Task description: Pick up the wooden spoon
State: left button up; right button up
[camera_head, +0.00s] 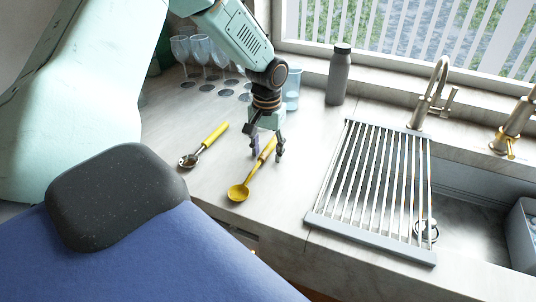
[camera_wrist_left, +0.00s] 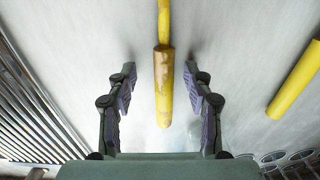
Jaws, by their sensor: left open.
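A yellow spoon (camera_head: 238,192) lies on the counter, its bowl toward the front and its handle running back under my left gripper (camera_head: 267,151). It is the likeliest match for the wooden spoon, though its material is hard to tell. My left gripper is open, pointing down, with its fingers on either side of the handle. In the left wrist view, the handle (camera_wrist_left: 163,85) runs between the open fingers (camera_wrist_left: 160,90), with a gap on both sides. My right gripper is not in view.
A drying rack (camera_head: 330,223) partly covers the sink on the right. The counter between spoon and rack is clear.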

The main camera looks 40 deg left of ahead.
pick_arm(q)
jog(key=shift+s+a, duration=0.2)
jog(key=shift+a, duration=0.3)
jog(key=shift+c, duration=1.1)
jog(key=shift+w+d, duration=0.3)
jog(key=shift+d, duration=0.15)
jog(key=c, duration=0.4)
jog(key=shift+s+a, duration=0.25)
jog(key=shift+a, duration=0.05)
grip_shut()
